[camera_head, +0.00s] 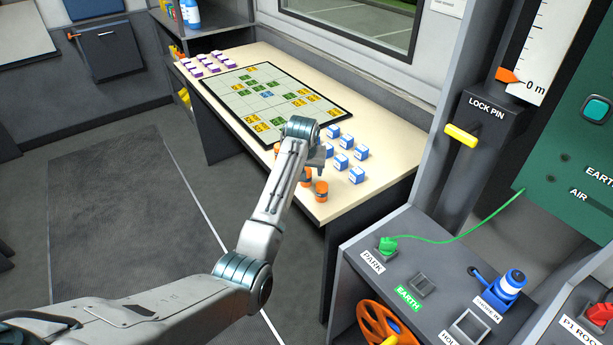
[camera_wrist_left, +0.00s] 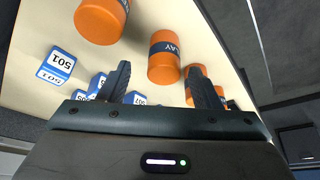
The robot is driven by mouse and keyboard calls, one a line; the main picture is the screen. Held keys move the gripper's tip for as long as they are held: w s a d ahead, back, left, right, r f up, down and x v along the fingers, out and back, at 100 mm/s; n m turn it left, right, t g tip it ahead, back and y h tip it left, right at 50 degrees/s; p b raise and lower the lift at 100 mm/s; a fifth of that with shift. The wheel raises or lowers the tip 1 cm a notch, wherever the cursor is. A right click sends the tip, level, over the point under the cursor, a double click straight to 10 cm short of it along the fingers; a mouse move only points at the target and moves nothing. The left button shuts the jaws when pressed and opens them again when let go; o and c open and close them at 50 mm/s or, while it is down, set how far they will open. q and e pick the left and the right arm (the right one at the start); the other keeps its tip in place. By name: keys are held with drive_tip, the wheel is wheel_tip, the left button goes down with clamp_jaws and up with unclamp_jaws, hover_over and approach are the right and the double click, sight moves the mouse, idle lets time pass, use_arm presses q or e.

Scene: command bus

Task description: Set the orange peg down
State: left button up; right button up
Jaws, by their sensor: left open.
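Several orange pegs with dark bands stand near the front edge of the table (camera_head: 395,165). The nearest orange peg (camera_head: 321,194) and another orange peg (camera_head: 306,176) stand close to my left gripper (camera_head: 312,164), which hangs over that edge. In the left wrist view my left gripper (camera_wrist_left: 158,74) is open. An orange peg with a band ending in "LAY" (camera_wrist_left: 163,68) shows in the gap between its fingers; contact cannot be told. A larger orange peg (camera_wrist_left: 100,18) shows at the upper left, and more orange (camera_wrist_left: 197,72) appears behind the right finger.
Several blue-and-white blocks (camera_head: 356,174) stand to the right of the pegs. A gridded board (camera_head: 262,95) with yellow, green and blue tiles covers the table's middle. Purple-and-white blocks (camera_head: 208,66) stand at the far left. A console (camera_head: 440,262) is at the lower right.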

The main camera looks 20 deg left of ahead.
use_arm(q)
drive_tip(key=shift+a+x, duration=0.2)
drive_tip(key=shift+x, duration=1.65)
drive_tip(key=shift+s, duration=0.15)
drive_tip(key=c, duration=1.1)
drive_tip(key=shift+r, duration=0.2)
drive_tip(key=shift+c, duration=0.2)
